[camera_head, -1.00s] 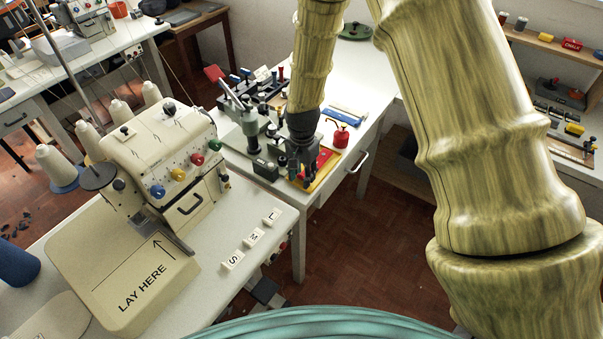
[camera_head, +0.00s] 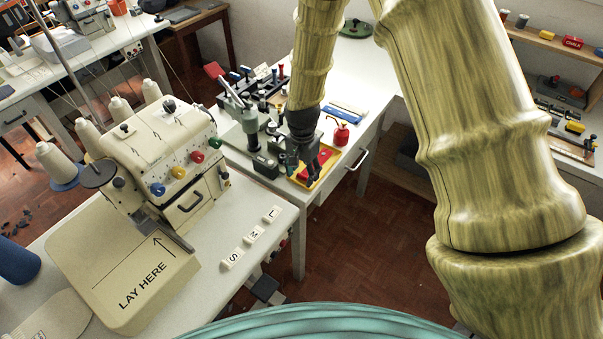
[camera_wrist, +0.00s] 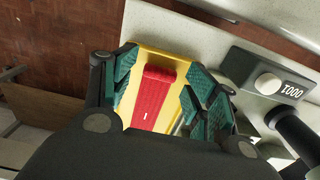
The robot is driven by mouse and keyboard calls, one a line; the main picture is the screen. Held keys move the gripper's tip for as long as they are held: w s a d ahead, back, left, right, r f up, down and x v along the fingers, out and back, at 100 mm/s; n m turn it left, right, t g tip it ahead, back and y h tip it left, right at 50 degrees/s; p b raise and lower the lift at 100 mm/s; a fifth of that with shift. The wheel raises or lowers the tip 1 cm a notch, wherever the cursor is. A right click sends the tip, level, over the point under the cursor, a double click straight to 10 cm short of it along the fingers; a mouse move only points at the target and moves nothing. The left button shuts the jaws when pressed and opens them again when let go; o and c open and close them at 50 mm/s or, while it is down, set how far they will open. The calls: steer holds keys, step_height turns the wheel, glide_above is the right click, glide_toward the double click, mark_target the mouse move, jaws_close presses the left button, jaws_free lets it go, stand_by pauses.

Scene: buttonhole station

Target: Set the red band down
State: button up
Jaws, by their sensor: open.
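The red band (camera_wrist: 155,95) lies on the yellow tray (camera_wrist: 176,62) in the wrist view, between my open fingers and apart from them on both sides as far as I can see. Its near end is hidden by my gripper's body. My gripper (camera_wrist: 155,84) is open, with green-padded fingers on either side of the band. In the head view my gripper (camera_head: 311,180) is over the yellow tray (camera_head: 327,172), and part of the red band (camera_head: 322,157) shows beside it.
A red oil can (camera_head: 341,134) and a blue strip (camera_head: 346,112) are behind the tray. The overlock machine (camera_head: 165,150) stands at left. The table edge is close to the tray.

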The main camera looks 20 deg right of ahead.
step_height(320, 180, up, 13)
steer(key=b, duration=0.2)
steer(key=shift+f+b, duration=0.15)
steer(key=shift+b, duration=0.15)
stand_by(0.5)
